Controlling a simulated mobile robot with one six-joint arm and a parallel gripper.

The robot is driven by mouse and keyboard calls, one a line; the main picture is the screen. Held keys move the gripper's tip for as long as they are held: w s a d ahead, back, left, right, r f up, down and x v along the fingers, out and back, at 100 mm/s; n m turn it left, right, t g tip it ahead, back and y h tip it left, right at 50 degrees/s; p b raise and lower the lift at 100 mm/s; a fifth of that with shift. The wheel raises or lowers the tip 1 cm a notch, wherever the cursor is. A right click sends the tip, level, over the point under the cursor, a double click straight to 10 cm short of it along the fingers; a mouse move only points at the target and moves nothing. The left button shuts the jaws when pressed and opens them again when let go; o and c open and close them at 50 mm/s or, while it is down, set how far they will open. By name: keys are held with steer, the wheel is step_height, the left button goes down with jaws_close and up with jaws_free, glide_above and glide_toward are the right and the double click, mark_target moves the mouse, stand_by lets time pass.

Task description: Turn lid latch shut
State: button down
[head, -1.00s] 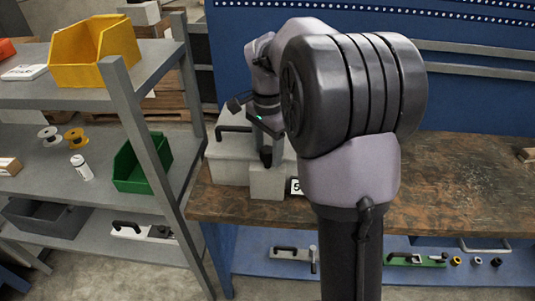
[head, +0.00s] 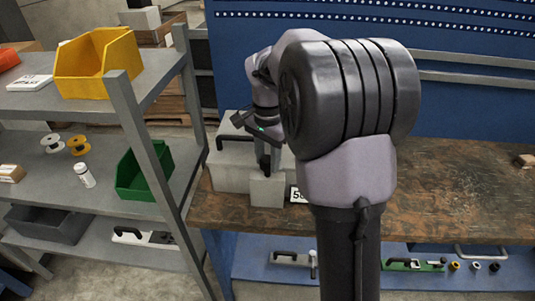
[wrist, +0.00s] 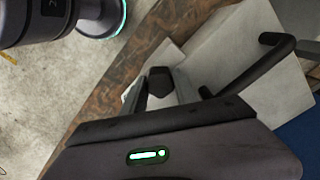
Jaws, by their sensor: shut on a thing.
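A pale grey box (head: 230,172) with a black bar handle (head: 233,134) on its lid stands at the left end of the workbench. A smaller grey block (head: 267,191) is at its front. My gripper (head: 264,163) points down over this block. In the wrist view, my gripper (wrist: 162,88) is shut on a dark latch knob (wrist: 159,79), with one finger on each side. The lid handle also shows in the wrist view (wrist: 262,68), right of the fingers. The latch's base and exact angle are hidden.
The brown workbench (head: 460,190) is mostly clear to the right. A white number card (head: 298,194) is beside the block. A grey shelf rack stands at the left, with a yellow bin (head: 97,64) and a green bin (head: 143,170). A blue wall panel is behind.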

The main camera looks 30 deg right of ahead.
steer(key=n+p, duration=0.3)
steer(key=shift+r+n+p, duration=0.25)
steer(key=shift+n+p, duration=0.05)
steer(key=n+p, duration=0.4)
steer(key=shift+n, duration=0.3)
steer(key=n+p, duration=0.3)
steer(key=n, duration=0.1)
steer(key=shift+f, duration=0.1)
steer(key=shift+f+n+p, duration=0.1)
steer(key=shift+n+p, duration=1.05)
steer(key=shift+n, duration=0.85)
steer(key=c, duration=0.9)
jaws_free()
steer(key=shift+c, duration=0.2)
